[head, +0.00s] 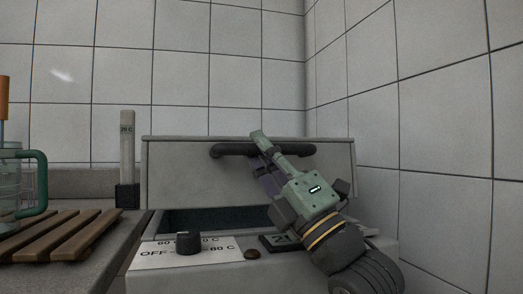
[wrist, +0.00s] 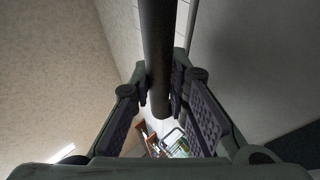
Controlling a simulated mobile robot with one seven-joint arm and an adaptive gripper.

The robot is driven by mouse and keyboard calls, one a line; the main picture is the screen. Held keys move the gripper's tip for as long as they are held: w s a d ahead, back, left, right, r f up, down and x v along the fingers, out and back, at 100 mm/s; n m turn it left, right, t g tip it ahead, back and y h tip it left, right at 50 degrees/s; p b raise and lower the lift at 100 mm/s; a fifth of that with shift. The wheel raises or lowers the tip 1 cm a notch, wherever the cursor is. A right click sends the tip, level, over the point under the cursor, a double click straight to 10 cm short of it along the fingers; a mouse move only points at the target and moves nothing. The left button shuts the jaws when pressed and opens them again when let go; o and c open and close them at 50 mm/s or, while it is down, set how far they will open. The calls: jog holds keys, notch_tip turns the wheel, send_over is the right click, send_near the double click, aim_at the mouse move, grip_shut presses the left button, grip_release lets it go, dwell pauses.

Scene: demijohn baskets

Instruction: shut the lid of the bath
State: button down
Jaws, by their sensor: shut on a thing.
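The bath (head: 330,258) is a grey box with a dark opening under its raised lid. The lid (head: 180,180) stands up nearly vertical at the back of the bath. Its dark bar handle (head: 230,150) runs across the upper part of the lid's front face. My gripper (head: 262,146) reaches up from the lower right and is shut on the handle. In the wrist view the dark handle (wrist: 158,45) passes between the two fingers of my gripper (wrist: 160,95). My gripper and arm hide part of the lid, the opening and the front panel.
The bath's panel has a black knob (head: 188,242) and a small display (head: 280,242). At left are a wooden slatted rack (head: 70,232), a glass jug with a green handle (head: 38,185) and an upright grey stick (head: 127,150). Tiled walls stand close behind and at right.

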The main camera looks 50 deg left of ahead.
jog(key=shift+w+a+f, duration=0.1)
jog(key=c, duration=1.5)
grip_release()
jog(key=shift+c, duration=0.2)
jog(key=shift+d+f, duration=0.1)
jog(key=shift+d, duration=0.1)
jog(key=w+d, duration=0.1)
jog(key=d, duration=1.1)
jog(key=shift+d+f, duration=0.25)
jog(key=shift+d, duration=0.05)
